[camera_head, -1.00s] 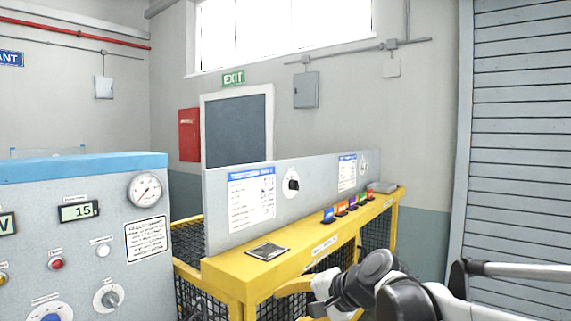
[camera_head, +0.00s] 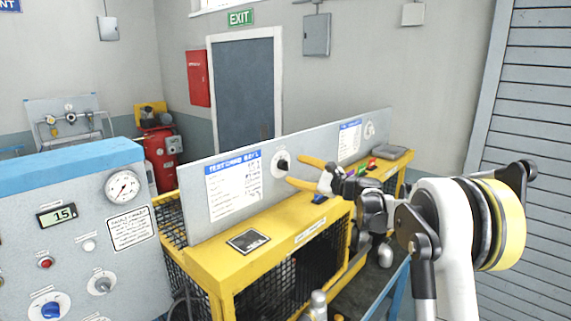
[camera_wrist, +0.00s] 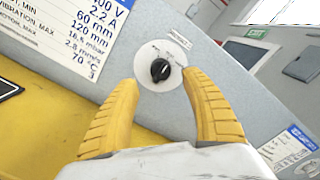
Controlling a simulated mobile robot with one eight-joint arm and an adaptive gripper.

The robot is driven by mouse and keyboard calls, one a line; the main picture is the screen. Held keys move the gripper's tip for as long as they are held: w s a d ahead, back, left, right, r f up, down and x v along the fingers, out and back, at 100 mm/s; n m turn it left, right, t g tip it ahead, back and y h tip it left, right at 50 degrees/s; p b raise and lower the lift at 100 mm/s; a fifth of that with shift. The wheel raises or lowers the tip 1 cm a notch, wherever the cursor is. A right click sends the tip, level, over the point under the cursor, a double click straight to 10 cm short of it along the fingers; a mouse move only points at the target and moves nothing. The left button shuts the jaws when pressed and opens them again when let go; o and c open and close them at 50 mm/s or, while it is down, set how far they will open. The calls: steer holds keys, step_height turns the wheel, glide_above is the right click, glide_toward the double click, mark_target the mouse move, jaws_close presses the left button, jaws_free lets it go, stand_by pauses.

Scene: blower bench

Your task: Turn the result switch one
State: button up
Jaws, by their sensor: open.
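A black rotary knob on a round white plate, the switch (camera_head: 282,164), sits on the upright grey panel of the yellow bench, just right of a data sheet. In the wrist view the switch (camera_wrist: 160,70) lies ahead of my gripper, between the two yellow fingertips and apart from them. My gripper (camera_head: 298,172) has its yellow fingers spread and is empty, close in front of the panel. A second round switch (camera_head: 369,130) is on the same panel farther right, beside another sheet. Which of these is switch one I cannot read.
The yellow bench top (camera_head: 215,262) carries a dark plate (camera_head: 248,241) and several coloured blocks, partly behind my arm. A grey control cabinet (camera_head: 75,215) with gauge and knobs stands at left. A blue rail (camera_head: 393,290) is at lower right.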

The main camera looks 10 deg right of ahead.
mark_target(286, 166)
steer(key=x, duration=0.5)
steer(key=shift+w+p, duration=0.15)
steer(key=shift+p, duration=0.15)
jaws_close()
steer(key=n+b, duration=0.2)
steer(key=n, duration=0.2)
steer(key=shift+f+b, duration=0.1)
steer(key=shift+b, duration=0.3)
steer(key=shift+n+b, duration=0.85)
steer(key=shift+n, duration=1.55)
